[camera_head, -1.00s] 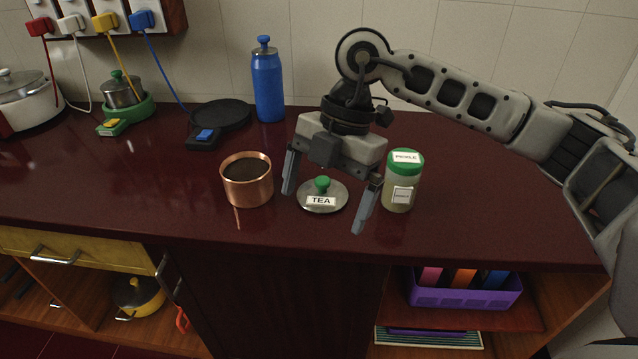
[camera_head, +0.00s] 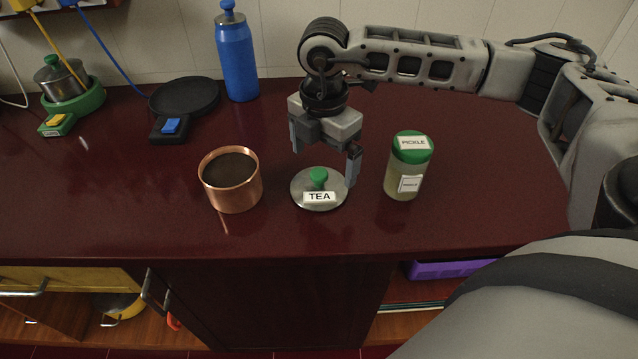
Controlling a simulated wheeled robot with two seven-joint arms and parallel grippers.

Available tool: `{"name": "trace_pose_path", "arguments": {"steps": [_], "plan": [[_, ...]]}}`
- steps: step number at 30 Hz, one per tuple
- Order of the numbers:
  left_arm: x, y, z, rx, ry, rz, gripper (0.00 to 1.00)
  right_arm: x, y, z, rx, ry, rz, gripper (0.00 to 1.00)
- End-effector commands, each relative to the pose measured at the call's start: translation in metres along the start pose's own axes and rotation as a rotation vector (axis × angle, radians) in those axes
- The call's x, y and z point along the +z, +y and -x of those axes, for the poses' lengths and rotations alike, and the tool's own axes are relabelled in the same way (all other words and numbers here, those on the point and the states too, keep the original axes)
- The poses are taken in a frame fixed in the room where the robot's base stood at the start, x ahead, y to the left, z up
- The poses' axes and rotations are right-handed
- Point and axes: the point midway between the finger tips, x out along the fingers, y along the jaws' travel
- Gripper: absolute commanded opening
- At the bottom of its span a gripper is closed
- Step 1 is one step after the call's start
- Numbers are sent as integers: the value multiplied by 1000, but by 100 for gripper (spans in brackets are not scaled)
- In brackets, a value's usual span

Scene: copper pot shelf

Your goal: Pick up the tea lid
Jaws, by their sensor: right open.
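The tea lid (camera_head: 306,196) is a round metal lid with a green knob and a white TEA label. It lies on the dark red counter between the copper pot and the pickle jar. My right gripper (camera_head: 325,168) is open just behind and above the lid, fingers pointing down, one on each side of the knob. Its right finger is close to the lid's right rim; whether it touches cannot be told. The gripper holds nothing. My left gripper is not in view.
The open copper pot (camera_head: 232,191) with dark contents stands left of the lid. The pickle jar (camera_head: 408,166) with a green cap stands to the right. A blue bottle (camera_head: 237,58) and a black hot plate (camera_head: 186,97) are behind. The counter's front edge is near.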

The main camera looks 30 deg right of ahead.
Motion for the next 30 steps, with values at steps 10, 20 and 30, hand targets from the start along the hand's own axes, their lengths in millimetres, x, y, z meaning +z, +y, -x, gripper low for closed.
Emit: {"name": "trace_pose_path", "arguments": {"steps": [10,20,30], "plan": [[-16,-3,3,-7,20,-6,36,-3,-3,-38,-3,1,1,100],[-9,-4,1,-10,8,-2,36,-3,-2,-55,0,2,1,100],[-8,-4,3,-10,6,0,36,-3,-3,-56,-3,2,0,42]]}}
